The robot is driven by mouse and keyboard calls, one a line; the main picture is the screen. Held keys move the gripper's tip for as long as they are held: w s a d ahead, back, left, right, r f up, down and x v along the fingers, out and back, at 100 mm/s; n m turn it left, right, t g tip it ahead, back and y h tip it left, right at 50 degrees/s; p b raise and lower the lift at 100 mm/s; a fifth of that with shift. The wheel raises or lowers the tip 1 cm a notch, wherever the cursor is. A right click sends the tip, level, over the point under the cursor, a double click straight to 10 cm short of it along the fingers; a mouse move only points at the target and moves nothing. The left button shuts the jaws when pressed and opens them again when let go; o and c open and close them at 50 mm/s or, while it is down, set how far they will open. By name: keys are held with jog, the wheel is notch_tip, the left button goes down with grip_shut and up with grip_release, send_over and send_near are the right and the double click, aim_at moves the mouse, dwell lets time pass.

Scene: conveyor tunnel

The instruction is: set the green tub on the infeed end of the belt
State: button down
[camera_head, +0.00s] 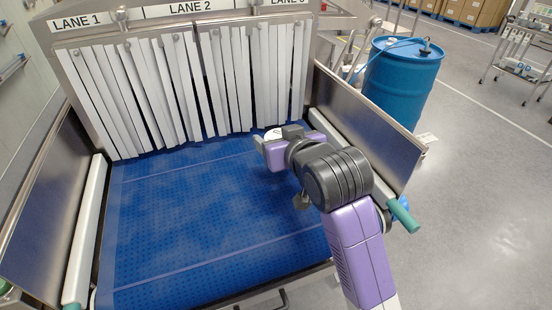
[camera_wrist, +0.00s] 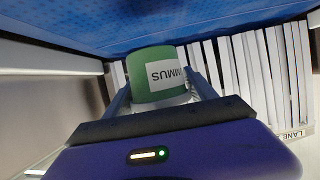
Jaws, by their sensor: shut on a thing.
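The green tub (camera_wrist: 148,66) with a white label sits between the two fingers of my gripper (camera_wrist: 160,88) in the wrist view. The gripper is shut on it. The label lettering appears upside down and is partly hidden at the right. In the head view my gripper (camera_head: 268,146) is over the far right part of the blue belt (camera_head: 190,220), close to the strip curtain. The tub is mostly hidden there behind the gripper. I cannot tell its exact height above the belt. The belt (camera_wrist: 200,25) fills the top of the wrist view.
White curtain strips (camera_head: 160,85) hang across the tunnel mouth under lane signs (camera_head: 190,8). Metal side walls (camera_head: 375,115) flank the belt. A blue drum (camera_head: 400,80) stands beyond the right wall. The near and left parts of the belt are clear.

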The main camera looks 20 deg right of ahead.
jog(key=shift+f, duration=3.15)
jog(key=shift+f, duration=0.1)
jog(key=shift+c, duration=1.4)
grip_release()
jog(key=shift+s, duration=0.2)
jog(key=v, duration=1.1)
jog(key=shift+s+r+b, duration=0.2)
jog(key=shift+b, duration=0.15)
jog(key=shift+s, duration=0.1)
jog(key=shift+r, duration=0.1)
